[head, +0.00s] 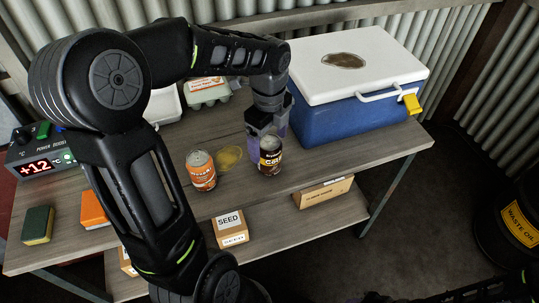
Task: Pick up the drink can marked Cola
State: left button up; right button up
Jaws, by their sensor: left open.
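A dark brown can (270,160) stands upright on the wooden bench, in front of the blue cooler. Its label starts with a C, but the rest is too small to read surely. My left gripper (267,138) points down at this can from above, its fingers open at the can's upper part. The gripper partly hides the can's top. I cannot tell whether the fingers touch it. An orange can (201,170) stands upright to the left of the dark can, apart from it. My right gripper does not show.
A blue cooler with a white lid (350,115) stands close behind the dark can. A yellowish stain (229,158) lies between the cans. A box marked +12 (40,160), an orange block (95,208) and a sponge (38,224) are at left. Boxes (228,228) sit on the lower shelf.

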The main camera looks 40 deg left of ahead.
pick_arm(q)
jog(key=shift+f, duration=1.2)
jog(key=shift+w+f, duration=0.15)
jog(key=shift+f, duration=2.45)
jog(key=shift+c, duration=0.6)
grip_shut()
jog(key=shift+r, duration=0.15)
notch_tip(320, 180, up, 10)
jog(key=shift+f, duration=0.1)
